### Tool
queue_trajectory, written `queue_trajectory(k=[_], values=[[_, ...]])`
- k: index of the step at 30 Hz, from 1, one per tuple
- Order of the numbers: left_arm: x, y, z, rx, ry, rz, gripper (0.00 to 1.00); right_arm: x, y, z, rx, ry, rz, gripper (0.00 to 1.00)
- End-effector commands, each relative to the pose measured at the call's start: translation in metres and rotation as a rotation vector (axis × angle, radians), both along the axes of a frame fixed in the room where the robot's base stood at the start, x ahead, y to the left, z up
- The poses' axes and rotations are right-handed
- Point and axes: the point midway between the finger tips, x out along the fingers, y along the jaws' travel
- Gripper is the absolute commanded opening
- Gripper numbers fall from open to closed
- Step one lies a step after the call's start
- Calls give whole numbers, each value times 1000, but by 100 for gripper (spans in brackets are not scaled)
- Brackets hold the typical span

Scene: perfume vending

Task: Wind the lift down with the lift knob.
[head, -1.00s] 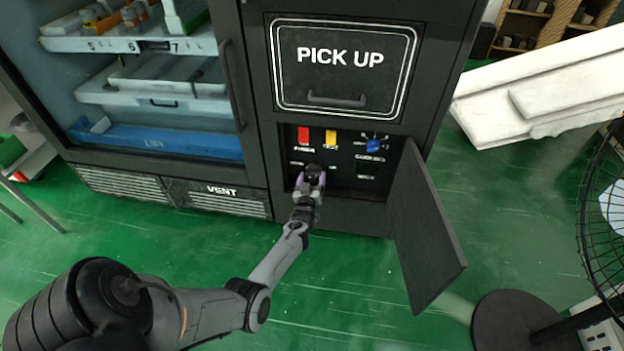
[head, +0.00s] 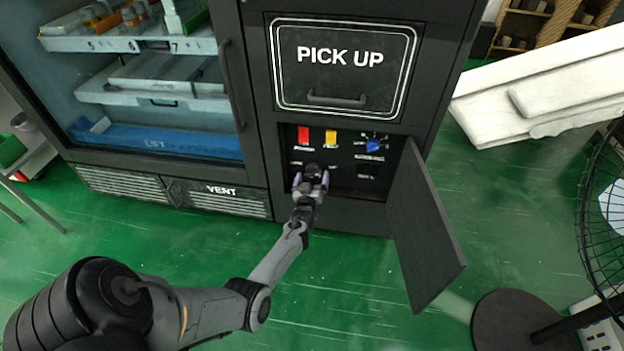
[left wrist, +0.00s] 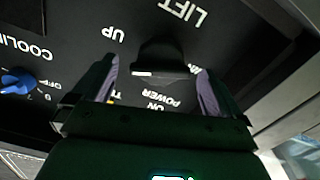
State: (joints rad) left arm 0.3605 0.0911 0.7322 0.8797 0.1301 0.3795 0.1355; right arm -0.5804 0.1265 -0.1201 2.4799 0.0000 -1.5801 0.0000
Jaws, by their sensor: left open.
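The dark lift knob (left wrist: 160,58) is on the black panel in the left wrist view, between the words LIFT and UP, which appear upside down. My left gripper (left wrist: 157,82) is open, with one purple-lined finger on each side of the knob. I cannot tell whether either finger touches it. The blue lift (head: 155,142) sits low behind the glass, below the trays. My right gripper is not in view.
The compartment door (head: 425,230) hangs open to the right of my arm. Red (head: 304,135), yellow (head: 331,137) and blue (head: 373,145) controls sit above the gripper. A black fan (head: 600,210) stands at the far right.

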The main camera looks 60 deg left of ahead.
Motion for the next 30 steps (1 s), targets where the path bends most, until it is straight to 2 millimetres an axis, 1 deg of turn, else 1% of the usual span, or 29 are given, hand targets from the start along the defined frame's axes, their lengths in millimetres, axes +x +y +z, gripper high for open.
queue_trajectory(k=[4,7,12,18,24,30], values=[[-5,-6,1,-1,1,-1,100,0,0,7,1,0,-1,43],[-13,-14,3,-1,2,-1,100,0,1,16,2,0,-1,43],[-32,-36,4,-2,3,0,100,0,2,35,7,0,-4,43],[-54,-61,3,-1,1,-1,100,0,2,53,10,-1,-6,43],[-68,-77,1,-1,0,-1,100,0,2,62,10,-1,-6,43],[-72,-81,0,-1,-1,0,100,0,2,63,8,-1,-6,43]])
